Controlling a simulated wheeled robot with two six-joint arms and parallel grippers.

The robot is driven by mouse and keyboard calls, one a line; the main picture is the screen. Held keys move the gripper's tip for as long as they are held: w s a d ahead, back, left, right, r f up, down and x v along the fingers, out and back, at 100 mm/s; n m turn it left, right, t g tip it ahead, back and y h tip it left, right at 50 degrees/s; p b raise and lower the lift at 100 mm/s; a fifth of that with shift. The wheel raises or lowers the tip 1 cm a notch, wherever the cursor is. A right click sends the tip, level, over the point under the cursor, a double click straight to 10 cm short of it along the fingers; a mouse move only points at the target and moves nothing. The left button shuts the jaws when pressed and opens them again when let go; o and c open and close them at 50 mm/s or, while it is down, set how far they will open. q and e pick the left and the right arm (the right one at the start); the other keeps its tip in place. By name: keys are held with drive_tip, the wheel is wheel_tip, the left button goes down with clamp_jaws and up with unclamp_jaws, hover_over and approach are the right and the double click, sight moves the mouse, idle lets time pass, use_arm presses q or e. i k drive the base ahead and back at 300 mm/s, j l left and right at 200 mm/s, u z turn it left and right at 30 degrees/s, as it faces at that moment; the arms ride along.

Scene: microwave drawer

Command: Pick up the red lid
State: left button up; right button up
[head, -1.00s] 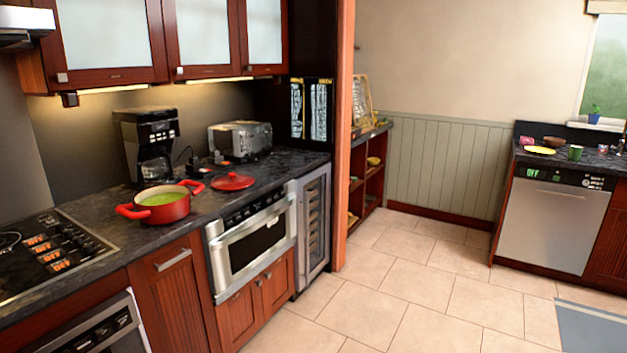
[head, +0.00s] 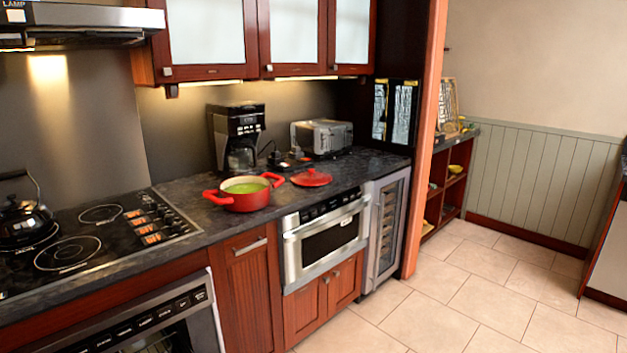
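The red lid (head: 311,178) lies flat on the dark countertop (head: 352,172), to the right of the red pot (head: 245,194) and in front of the toaster. It has a small knob on top. The pot is open, has two red side handles and holds something green. Lid and pot are apart, with a small gap between the lid and the pot's right handle. Neither of my grippers shows in the head view.
A coffee maker (head: 238,138) and a toaster (head: 322,137) stand behind the pot and lid. A stove (head: 92,238) with a black kettle (head: 25,222) is at left. The microwave drawer (head: 326,238) is shut below the counter. The tiled floor (head: 455,310) at right is clear.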

sight(311, 178)
drive_tip(key=i+l+z, duration=0.3)
drive_tip(key=i, duration=0.3)
drive_tip(key=i+l+z, duration=0.35)
drive_tip(key=i, duration=0.3)
drive_tip(key=i+z, duration=0.3)
drive_tip(key=i, duration=0.3)
drive_tip(key=i+u, duration=0.15)
drive_tip(key=i, duration=0.35)
drive_tip(key=i+l+u, duration=0.15)
drive_tip(key=i, duration=0.3)
drive_tip(key=i+l+u, duration=0.1)
drive_tip(key=i, duration=0.4)
